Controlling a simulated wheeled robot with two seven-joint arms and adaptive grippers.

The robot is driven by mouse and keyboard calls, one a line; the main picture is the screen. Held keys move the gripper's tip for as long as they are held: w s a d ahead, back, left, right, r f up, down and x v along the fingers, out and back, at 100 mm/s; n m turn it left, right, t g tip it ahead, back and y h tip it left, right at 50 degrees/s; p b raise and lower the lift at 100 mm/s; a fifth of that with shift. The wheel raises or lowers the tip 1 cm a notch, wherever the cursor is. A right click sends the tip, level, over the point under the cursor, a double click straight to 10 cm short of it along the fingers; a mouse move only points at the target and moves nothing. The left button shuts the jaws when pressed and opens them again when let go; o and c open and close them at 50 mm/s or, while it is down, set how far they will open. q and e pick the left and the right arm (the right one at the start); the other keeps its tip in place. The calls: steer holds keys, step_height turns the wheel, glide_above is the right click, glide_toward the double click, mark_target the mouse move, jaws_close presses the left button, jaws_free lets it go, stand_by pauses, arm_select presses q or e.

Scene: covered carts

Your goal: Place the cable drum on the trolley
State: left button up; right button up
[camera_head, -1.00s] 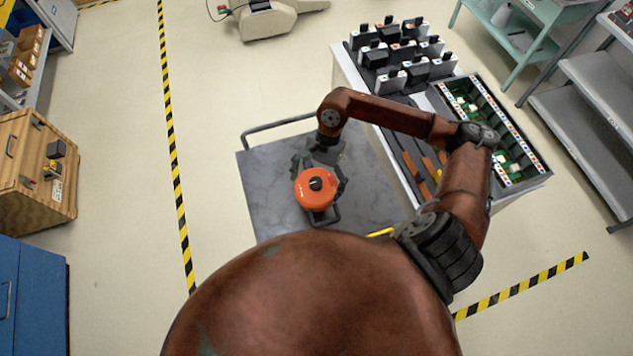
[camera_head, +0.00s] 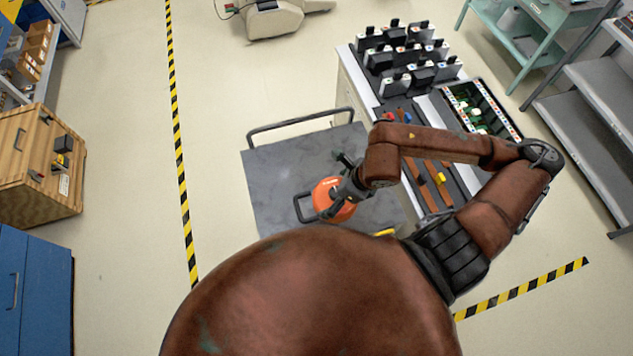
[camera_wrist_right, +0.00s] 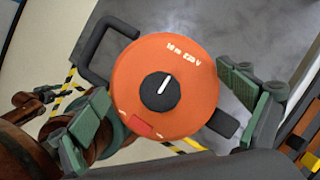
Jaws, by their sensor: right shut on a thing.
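The cable drum (camera_head: 327,196) is a round orange reel with a black frame handle and, in the wrist view (camera_wrist_right: 185,115), a black central knob. My right gripper (camera_head: 340,190) is shut on it, with green-padded fingers on opposite sides of the drum in the wrist view (camera_wrist_right: 165,97). The trolley (camera_head: 285,170) is a flat grey deck with a dark push rail at its far end. The drum appears over the deck's near part; I cannot tell whether it touches. My right forearm and body hide part of the deck. My left gripper is out of view.
A workbench (camera_head: 362,88) with several black and white devices and a tray of green boards (camera_head: 478,105) stands close right of the trolley. A wooden cabinet (camera_head: 35,165) and a blue cabinet (camera_head: 35,290) are at left. The floor left of the trolley is clear.

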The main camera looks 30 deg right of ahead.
steer(key=shift+w+f+b, duration=0.85)
steer(key=shift+w+b, duration=0.3)
steer(key=shift+b, duration=1.45)
steer(key=w+f, duration=0.2)
steer(key=w, duration=0.2)
steer(key=w+f+p, duration=0.1)
steer(key=w+f, duration=0.5)
steer(key=w, duration=0.1)
steer(key=shift+w+a+f+p, duration=0.25)
steer(key=shift+w+a+p, duration=0.1)
step_height(320, 180, down, 2)
steer(key=shift+f, duration=0.4)
steer(key=o, duration=1.2)
steer(key=shift+f, duration=0.1)
steer(key=shift+o, duration=0.6)
